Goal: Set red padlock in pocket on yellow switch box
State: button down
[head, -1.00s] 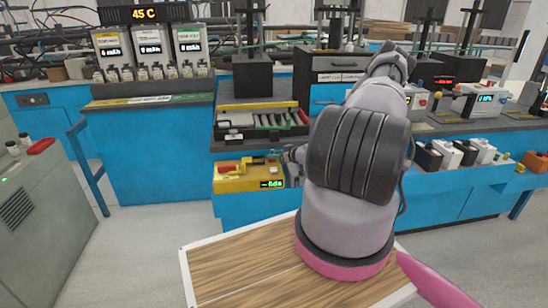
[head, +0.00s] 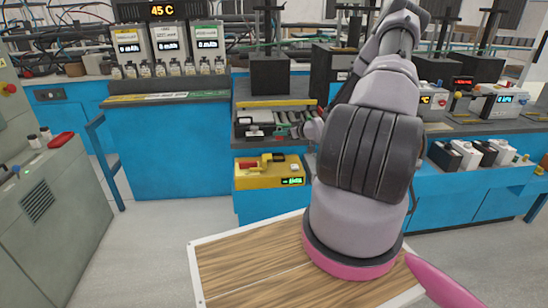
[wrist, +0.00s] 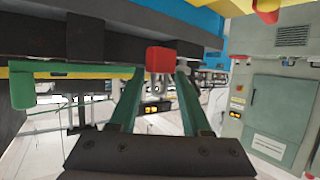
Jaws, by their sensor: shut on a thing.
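The yellow switch box (head: 284,169) sits on the low blue shelf in the head view, with red and dark parts on top and a green-lit display on its front. My gripper (wrist: 160,75) shows in the wrist view as two green fingers. They are shut on the red padlock (wrist: 160,60), which sits at their tips. In the head view my gripper is up and to the right of the switch box, beside the tool tray, mostly hidden by my arm. I cannot pick out the padlock there. The box's pocket is too small to tell.
A tool tray (head: 240,136) with a yellow back edge lies on the counter above the switch box. A grey cabinet (head: 70,200) stands at left. A wooden board (head: 245,265) lies in front. Batteries (head: 485,153) stand at right. A green piece (wrist: 22,90) is left of the fingers.

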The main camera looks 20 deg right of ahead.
jog(key=f, duration=0.6)
jog(key=shift+w+a, duration=0.1)
jog(key=shift+a, duration=0.1)
jog(key=shift+f, duration=1.8)
jog(key=shift+c, duration=1.8)
grip_release()
jog(key=shift+f, duration=0.15)
